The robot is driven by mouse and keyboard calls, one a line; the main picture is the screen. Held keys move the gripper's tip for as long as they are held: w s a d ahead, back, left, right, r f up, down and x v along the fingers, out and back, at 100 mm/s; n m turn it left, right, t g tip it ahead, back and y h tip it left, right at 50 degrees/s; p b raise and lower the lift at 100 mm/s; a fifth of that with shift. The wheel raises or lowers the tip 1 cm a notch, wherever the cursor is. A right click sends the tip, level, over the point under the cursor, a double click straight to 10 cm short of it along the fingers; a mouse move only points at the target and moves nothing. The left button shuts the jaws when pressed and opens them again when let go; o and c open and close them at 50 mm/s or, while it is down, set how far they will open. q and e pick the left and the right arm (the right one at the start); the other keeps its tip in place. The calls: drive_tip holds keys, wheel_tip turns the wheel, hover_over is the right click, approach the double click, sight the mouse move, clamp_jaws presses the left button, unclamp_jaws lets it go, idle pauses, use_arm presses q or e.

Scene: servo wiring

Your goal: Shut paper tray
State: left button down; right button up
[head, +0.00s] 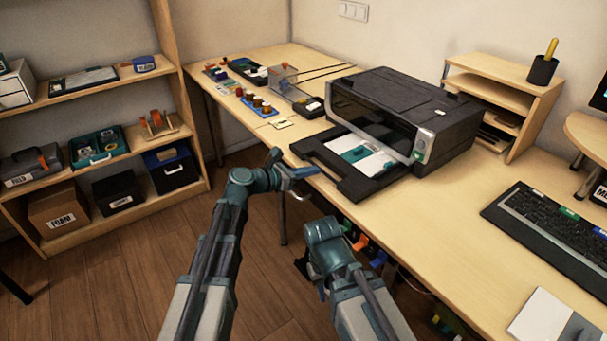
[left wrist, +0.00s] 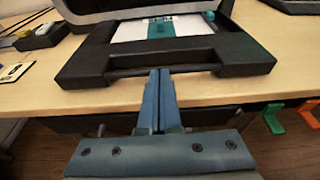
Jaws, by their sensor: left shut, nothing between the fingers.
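The dark printer (head: 400,112) stands on the desk. Its black paper tray (head: 352,188) is pulled out at the front, with white paper and a teal guide (head: 357,153) in it. My left gripper (head: 316,171) is at the tray's front edge, its fingers shut and empty. In the left wrist view the shut fingertips (left wrist: 160,72) point at the middle of the tray's front bar (left wrist: 110,72); whether they touch it, I cannot tell. My right gripper (head: 305,266) is low in front of the desk, mostly hidden by its own wrist; its fingers are not clear.
The wooden desk (head: 450,220) has free room right of the tray. Small parts and a clear box (head: 283,80) lie left of the printer. A wooden organiser (head: 520,92) and keyboard (head: 555,235) are to the right. Coloured clips (head: 360,241) hang under the desk edge.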

sight(346, 158)
use_arm(q)
drive_tip(key=w+d, duration=0.2)
drive_tip(key=d, duration=0.1)
drive_tip(key=w+d, duration=0.3)
drive_tip(key=d, duration=0.1)
drive_tip(key=w+d, duration=0.3)
drive_tip(key=shift+d, duration=0.5)
drive_tip(key=shift+w+r, duration=0.1)
drive_tip(key=shift+w, duration=0.05)
drive_tip(key=p+v, duration=0.3)
drive_tip(key=v, duration=1)
drive_tip(key=shift+s+a+p, duration=0.3)
drive_tip(key=shift+s+a, duration=0.2)
drive_tip(key=shift+a, duration=0.1)
